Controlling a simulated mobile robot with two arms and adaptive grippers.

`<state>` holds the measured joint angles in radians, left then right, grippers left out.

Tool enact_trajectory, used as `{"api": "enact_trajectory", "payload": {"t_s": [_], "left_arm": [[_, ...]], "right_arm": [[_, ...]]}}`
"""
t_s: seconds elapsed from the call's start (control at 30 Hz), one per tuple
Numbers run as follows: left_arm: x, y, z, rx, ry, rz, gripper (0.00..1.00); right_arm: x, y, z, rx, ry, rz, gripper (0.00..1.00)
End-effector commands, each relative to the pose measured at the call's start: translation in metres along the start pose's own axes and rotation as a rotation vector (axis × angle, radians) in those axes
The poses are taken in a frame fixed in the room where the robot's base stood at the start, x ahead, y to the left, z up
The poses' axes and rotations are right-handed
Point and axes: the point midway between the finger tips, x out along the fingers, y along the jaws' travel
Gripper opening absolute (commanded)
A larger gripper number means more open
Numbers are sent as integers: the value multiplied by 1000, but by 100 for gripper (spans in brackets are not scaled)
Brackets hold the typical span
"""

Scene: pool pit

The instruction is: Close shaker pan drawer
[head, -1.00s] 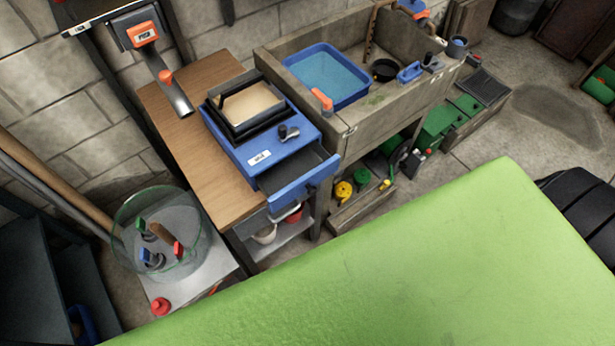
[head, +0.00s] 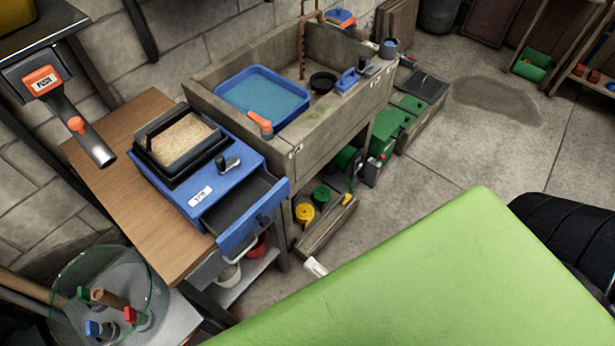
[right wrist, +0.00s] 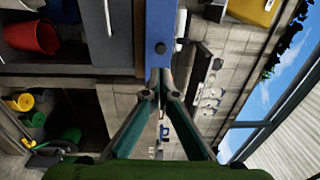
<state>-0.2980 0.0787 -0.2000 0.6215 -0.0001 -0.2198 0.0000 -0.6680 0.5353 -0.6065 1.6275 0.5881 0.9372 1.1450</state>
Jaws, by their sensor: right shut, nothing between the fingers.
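The blue shaker (head: 205,180) sits on the wooden bench with a black-framed tray of grainy material (head: 180,138) on top. Its pan drawer (head: 250,225) is pulled out toward the lower right, past the bench edge; its dark inside looks empty. My right gripper (right wrist: 162,84) is shut and empty in the right wrist view. Its fingertips are close to the end of the blue drawer front (right wrist: 160,28); I cannot tell whether they touch. In the head view a small pale piece (head: 315,267), possibly part of this gripper, shows below the drawer. My left gripper is not in view.
A stone sink (head: 300,145) with a blue water basin (head: 262,97) stands to the right of the shaker. A glass vessel with tools (head: 110,300) is at lower left. Red and white buckets are under the bench, also in the right wrist view (right wrist: 32,36).

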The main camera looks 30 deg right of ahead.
Motion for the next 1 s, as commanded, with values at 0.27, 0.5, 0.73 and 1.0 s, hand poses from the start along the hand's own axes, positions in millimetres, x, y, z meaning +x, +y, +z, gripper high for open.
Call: {"api": "enact_trajectory", "payload": {"t_s": [0.27,0.5,0.73,1.0], "left_arm": [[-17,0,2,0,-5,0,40],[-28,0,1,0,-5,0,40],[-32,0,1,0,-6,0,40],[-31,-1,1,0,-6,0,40]], "right_arm": [[61,-4,0,-4,1,-3,0],[104,-2,0,-4,0,-1,0],[123,0,0,-4,-1,1,0],[124,1,0,-4,-1,2,0]]}}
